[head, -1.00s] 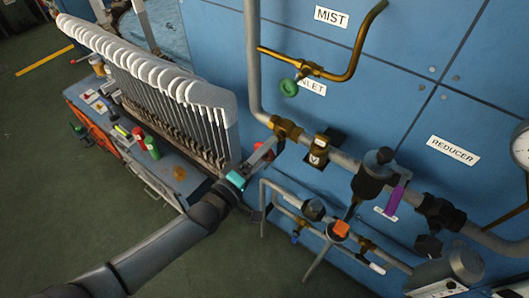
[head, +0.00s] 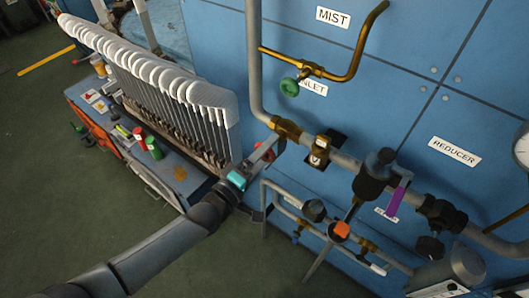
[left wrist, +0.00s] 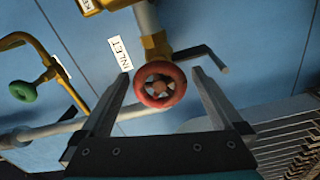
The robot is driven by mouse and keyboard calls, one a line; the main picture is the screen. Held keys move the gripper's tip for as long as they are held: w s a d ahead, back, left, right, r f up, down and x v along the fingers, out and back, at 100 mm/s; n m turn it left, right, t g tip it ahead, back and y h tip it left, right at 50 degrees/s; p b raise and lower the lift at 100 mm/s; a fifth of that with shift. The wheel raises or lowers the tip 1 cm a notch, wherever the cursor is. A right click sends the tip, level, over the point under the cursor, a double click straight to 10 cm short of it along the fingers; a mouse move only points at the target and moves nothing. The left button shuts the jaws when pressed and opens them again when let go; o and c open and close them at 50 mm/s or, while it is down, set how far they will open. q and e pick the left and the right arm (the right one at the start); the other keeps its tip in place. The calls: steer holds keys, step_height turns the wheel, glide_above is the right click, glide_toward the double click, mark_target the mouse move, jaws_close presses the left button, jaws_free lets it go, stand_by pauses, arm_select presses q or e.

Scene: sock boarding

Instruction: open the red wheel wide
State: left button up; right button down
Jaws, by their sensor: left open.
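The red wheel (left wrist: 160,85) is a small spoked handwheel on a brass valve body (left wrist: 157,46) in the left wrist view. In the head view only a bit of the red wheel (head: 268,147) shows beside my left gripper (head: 262,153), which covers part of it. In the left wrist view my left gripper (left wrist: 162,98) is open, with one finger on each side of the red wheel. I cannot tell whether the fingers touch the rim. My right gripper is not in view.
A green handwheel (head: 289,87) sits on a brass branch above. A rack of white-topped boards (head: 190,92) stands close left of my left arm. Lower pipes with an orange knob (head: 341,230) and a purple lever (head: 396,200) lie to the right.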

arm_select(q)
steer(key=shift+s, duration=0.1)
steer(key=v, duration=1.5)
